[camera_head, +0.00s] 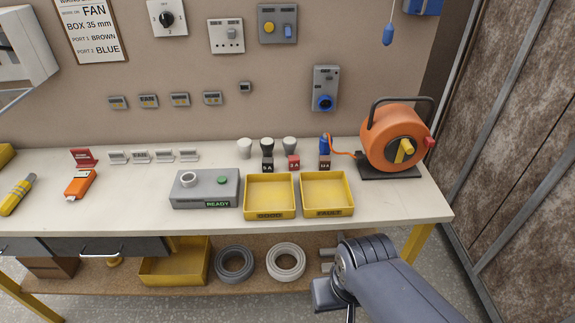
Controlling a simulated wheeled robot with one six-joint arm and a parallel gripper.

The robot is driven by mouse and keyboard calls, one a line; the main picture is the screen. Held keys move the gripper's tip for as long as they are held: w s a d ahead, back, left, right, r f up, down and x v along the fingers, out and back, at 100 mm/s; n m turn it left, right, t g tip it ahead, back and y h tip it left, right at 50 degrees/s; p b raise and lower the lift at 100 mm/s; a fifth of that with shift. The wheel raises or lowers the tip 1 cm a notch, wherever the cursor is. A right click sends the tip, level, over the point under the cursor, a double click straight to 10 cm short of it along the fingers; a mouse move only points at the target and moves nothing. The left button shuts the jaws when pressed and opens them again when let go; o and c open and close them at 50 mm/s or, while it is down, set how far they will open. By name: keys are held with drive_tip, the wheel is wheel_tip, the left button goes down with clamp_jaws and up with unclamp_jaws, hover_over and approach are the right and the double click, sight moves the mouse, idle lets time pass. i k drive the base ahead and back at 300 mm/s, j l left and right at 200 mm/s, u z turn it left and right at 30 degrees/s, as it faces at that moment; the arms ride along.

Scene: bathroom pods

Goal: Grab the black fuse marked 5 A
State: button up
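A small black block marked 5 A (267,165), which I take as the black fuse, stands on the bench behind the left yellow tray. A red one marked 3 A (293,163) is to its right. A dark one (325,163), its label too small to read surely, is farther right. My gripper (330,296) is at the bottom of the view, in front of the bench and well below and to the right of the black fuse. Its fingers are not clear, and I see nothing held in it.
Yellow trays (270,213) and (329,210) and a grey READY box (205,204) stand before the fuses. Grey and white knob-like pieces (244,149) stand behind. An orange cable reel (387,131) is at the right. The bench front (110,222) is mostly clear.

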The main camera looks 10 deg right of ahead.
sight(267, 163)
drive_tip(key=i+l, duration=0.7)
drive_tip(key=l, duration=0.2)
drive_tip(key=l+z, duration=0.05)
